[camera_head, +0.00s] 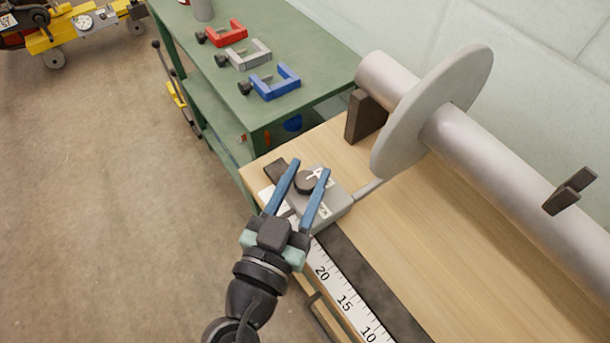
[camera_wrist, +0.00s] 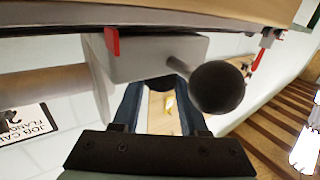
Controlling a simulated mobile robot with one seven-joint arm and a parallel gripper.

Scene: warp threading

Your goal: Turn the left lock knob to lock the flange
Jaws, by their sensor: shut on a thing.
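A dark round knob (camera_head: 305,182) sits on a grey block (camera_head: 332,207) at the left end of the wooden bench. My gripper (camera_head: 311,168) reaches over the block, with its blue fingers on both sides of the knob, shut on it. The wrist view shows the grey block (camera_wrist: 155,57) beyond the blue fingers, with a dark part between them, mostly hidden. A black ball (camera_wrist: 217,87) on a short rod stands beside the right finger. The large light grey flange disc (camera_head: 435,110) is upright on the metal beam (camera_head: 510,175). A thin rod runs from the block toward the disc.
A white ruler (camera_head: 343,300) runs along the bench (camera_head: 440,260) beside a dark strip. A green table (camera_head: 325,75) holds red (camera_head: 225,34), grey (camera_head: 245,54) and blue (camera_head: 273,83) clamps. Open floor (camera_head: 120,200) lies at left. A job card (camera_wrist: 28,122) shows in the wrist view.

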